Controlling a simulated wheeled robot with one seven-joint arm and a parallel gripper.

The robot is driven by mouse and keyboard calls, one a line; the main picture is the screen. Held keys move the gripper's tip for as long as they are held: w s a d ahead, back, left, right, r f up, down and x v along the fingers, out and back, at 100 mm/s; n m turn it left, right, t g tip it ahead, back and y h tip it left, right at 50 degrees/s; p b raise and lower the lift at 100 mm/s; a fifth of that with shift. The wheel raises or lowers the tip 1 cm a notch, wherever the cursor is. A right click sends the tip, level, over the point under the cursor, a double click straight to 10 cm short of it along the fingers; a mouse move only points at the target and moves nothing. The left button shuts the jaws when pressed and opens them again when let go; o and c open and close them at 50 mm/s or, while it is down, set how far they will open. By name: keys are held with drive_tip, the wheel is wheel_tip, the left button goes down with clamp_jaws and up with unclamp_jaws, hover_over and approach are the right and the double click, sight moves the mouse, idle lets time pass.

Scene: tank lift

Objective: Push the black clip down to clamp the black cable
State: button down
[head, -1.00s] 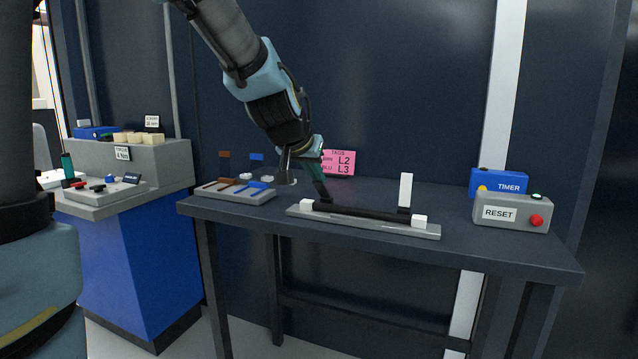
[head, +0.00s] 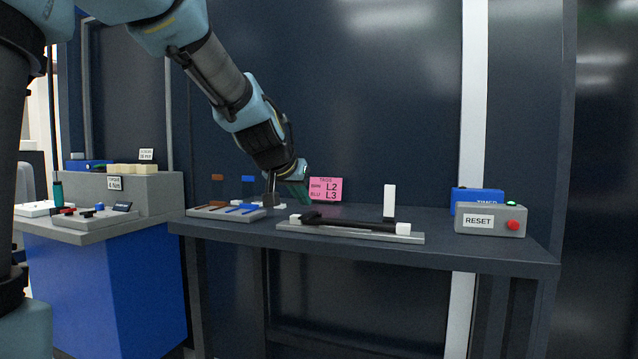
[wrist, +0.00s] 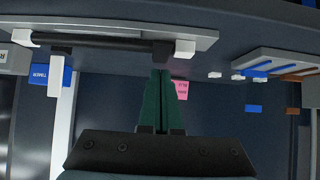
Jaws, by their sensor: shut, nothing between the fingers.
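The black cable (head: 355,222) lies along a grey plate (head: 408,238) on the table, between two white end blocks. The black clip (head: 311,216) is a low dark shape at the cable's left end, lying down over it rather than standing. It also shows in the wrist view (wrist: 162,51). My gripper (head: 298,192) is above and behind the clip in the head view. In the wrist view its green fingers (wrist: 161,72) are together and empty, tips close to the clip. I cannot tell whether they touch it.
A white clip (head: 390,200) stands upright near the cable's right end. A tray with brown and blue pieces (head: 225,211) sits to the left. A pink tag card (head: 326,189) is behind. The RESET box (head: 490,221) and blue TIMER box (head: 462,196) stand at right.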

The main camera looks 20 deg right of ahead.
sight(306, 216)
drive_tip(key=shift+w+d+f+p, duration=0.1)
drive_tip(key=shift+w+d+p, duration=0.4)
drive_tip(key=shift+d+p, duration=0.05)
wheel_tip(306, 216, up, 4)
drive_tip(key=p, duration=0.3)
drive_tip(key=shift+p, duration=0.3)
drive_tip(key=s+a+f+b, duration=0.3)
drive_tip(key=s+a+b, duration=0.2)
drive_tip(key=s+a, duration=0.1)
drive_tip(key=shift+s+a+f, duration=0.15)
drive_tip(key=shift+s+a, duration=0.1)
drive_tip(key=shift+s, duration=0.2)
